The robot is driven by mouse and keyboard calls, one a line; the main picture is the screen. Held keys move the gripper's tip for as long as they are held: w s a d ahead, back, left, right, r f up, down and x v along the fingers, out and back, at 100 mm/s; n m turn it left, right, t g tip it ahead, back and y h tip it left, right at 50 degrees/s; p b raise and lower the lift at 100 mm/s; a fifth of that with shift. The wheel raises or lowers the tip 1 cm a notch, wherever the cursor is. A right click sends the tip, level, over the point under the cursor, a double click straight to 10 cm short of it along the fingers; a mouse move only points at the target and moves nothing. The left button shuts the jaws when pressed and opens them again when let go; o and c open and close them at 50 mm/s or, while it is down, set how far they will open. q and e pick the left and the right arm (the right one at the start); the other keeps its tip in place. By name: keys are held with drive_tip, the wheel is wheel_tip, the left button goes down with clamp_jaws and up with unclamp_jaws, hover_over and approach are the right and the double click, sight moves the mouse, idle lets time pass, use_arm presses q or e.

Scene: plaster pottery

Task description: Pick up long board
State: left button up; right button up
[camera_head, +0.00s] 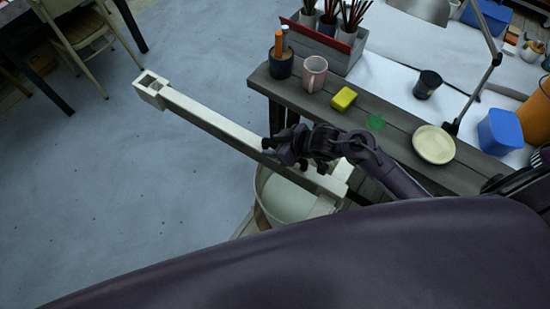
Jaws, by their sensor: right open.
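The long board (215,122) is a pale, narrow bar that runs diagonally from the upper left to the lower middle. A square, hollow-looking block (151,87) is at its far left end. Its lower right part passes over or beside a pale round bucket (285,200). My right gripper (270,148), dark, comes in from the right and is open at the board's lower middle part, overlapping its upper edge in the picture. I cannot tell whether the fingers touch the board or straddle it. My left gripper is not in view.
A grey wooden bench (400,147) stands to the right. It carries a dark tool cup (280,66), a pink mug (314,75), a yellow sponge (343,98) and a cream plate (433,144). A chair (85,35) is at the upper left. The blue-grey floor on the left is clear.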

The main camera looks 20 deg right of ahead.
clamp_jaws()
drive_tip(key=shift+w+r, duration=0.15)
drive_tip(key=shift+r, duration=0.1)
